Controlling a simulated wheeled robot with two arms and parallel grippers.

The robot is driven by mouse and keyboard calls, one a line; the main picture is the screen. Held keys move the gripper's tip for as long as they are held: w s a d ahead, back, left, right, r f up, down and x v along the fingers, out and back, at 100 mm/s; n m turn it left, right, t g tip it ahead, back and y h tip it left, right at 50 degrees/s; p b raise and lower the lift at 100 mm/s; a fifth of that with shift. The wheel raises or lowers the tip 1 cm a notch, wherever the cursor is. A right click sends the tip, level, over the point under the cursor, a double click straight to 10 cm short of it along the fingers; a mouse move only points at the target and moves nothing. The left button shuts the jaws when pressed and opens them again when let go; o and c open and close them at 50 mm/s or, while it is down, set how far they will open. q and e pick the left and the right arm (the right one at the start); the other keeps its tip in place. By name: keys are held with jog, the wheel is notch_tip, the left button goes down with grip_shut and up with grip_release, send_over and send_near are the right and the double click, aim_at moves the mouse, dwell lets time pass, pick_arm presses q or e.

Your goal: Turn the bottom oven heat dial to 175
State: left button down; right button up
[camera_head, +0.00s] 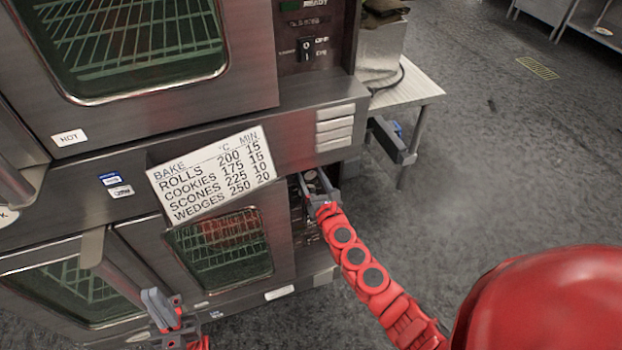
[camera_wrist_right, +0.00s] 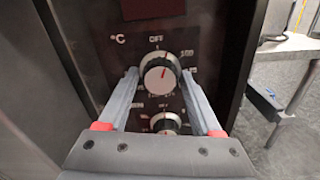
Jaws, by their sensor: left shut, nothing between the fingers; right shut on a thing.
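The bottom oven's heat dial (camera_wrist_right: 160,78) is a round silver knob with a red mark on a dark panel, with °C printed at its upper left. The red mark points up, slightly right, close to OFF; the exact setting is too small to read. My right gripper (camera_wrist_right: 161,82) has its fingers on either side of this knob, shut on it. In the head view my right gripper (camera_head: 320,187) reaches the lower oven's control panel and hides most of the dial. My left gripper (camera_head: 160,309) is shut and empty, low in front of the lower oven doors.
A second knob (camera_wrist_right: 166,122) sits just below the dial. A bake chart (camera_head: 215,173) on the oven lists cookies at 175 °C. The upper oven (camera_head: 170,120) has its own switch. A small table (camera_head: 415,88) stands right of the ovens; open floor lies to the right.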

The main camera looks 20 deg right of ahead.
jog(key=m+b, duration=0.1)
jog(key=m, duration=0.2)
jog(key=shift+m, duration=0.4)
jog(key=m+b, duration=0.1)
jog(key=m, duration=0.2)
jog(key=shift+m, duration=0.3)
jog(key=m+b, duration=0.1)
jog(key=m, duration=0.2)
jog(key=shift+m, duration=0.3)
jog(key=m, duration=0.3)
jog(key=shift+m, duration=0.3)
jog(key=m, duration=0.2)
jog(key=shift+r+m, duration=0.1)
jog(key=shift+m, duration=0.3)
jog(key=m, duration=0.3)
jog(key=shift+m, duration=0.3)
jog(key=m+p, duration=0.1)
jog(key=m, duration=0.2)
jog(key=shift+r+m, duration=0.1)
jog(key=shift+m, duration=0.2)
jog(key=shift+m+p, duration=0.4)
jog(key=shift+m, duration=1.6)
